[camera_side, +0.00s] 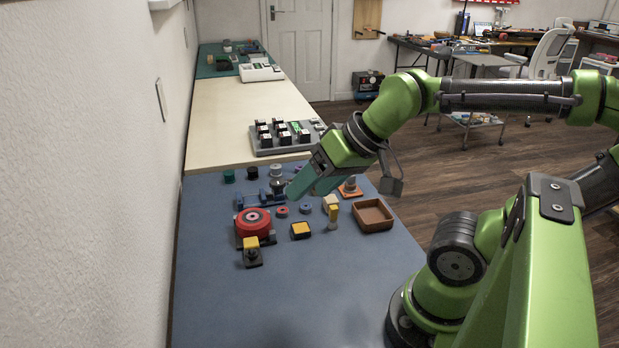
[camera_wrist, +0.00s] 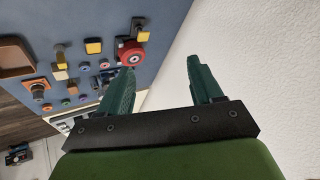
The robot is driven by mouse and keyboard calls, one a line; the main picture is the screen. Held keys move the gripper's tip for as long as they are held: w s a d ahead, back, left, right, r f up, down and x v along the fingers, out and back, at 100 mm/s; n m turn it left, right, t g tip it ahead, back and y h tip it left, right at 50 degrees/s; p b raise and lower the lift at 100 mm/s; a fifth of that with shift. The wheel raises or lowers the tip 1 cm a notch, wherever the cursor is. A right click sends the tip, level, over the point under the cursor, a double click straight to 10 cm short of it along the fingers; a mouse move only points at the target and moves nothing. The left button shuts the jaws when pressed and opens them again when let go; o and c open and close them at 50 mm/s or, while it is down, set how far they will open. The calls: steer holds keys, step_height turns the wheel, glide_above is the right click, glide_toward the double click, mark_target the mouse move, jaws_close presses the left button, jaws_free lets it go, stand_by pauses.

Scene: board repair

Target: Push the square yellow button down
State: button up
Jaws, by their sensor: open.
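A square yellow button (camera_side: 300,229) on a dark base lies on the blue mat (camera_side: 330,290). In the wrist view the square yellow button (camera_wrist: 93,47) is at upper left. A second yellow-topped block with a dark knob (camera_side: 251,248) stands to its left, near the red round part; it also shows in the wrist view (camera_wrist: 143,36). My gripper (camera_side: 303,188) is in the air beyond the button in the side view, apart from it. In the wrist view my gripper (camera_wrist: 162,66) shows two teal fingers spread with nothing between them.
A red round part (camera_side: 254,222) lies left of the button. A yellow upright piece (camera_side: 333,214) and a brown tray (camera_side: 373,215) stand to its right. Small discs and blue parts (camera_side: 258,199) lie behind. The mat's front is clear. A white wall (camera_side: 80,180) borders the left.

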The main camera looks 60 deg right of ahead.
steer(key=shift+w+a+f+g, duration=0.15)
steer(key=shift+f+g, duration=0.15)
steer(key=shift+f, duration=0.2)
steer(key=c, duration=0.4)
steer(key=w+f+g, duration=0.1)
steer(key=w+f, duration=0.1)
steer(key=w, duration=0.1)
steer(key=shift+w+a+f+g, duration=0.1)
steer(key=shift+a+g, duration=0.1)
steer(key=shift+g, duration=0.2)
jaws_close()
steer(key=m+g+h, duration=0.3)
steer(key=m+g, duration=0.2)
steer(key=m, duration=0.6)
glide_toward(251, 242)
steer(key=shift+a, duration=0.15)
steer(key=shift+r+m, duration=0.3)
steer(key=shift+m, duration=0.9)
steer(key=shift+d+f, duration=0.2)
steer(key=shift+f, duration=1.55)
steer(key=shift+d+f, duration=0.25)
steer(key=shift+f, duration=1.55)
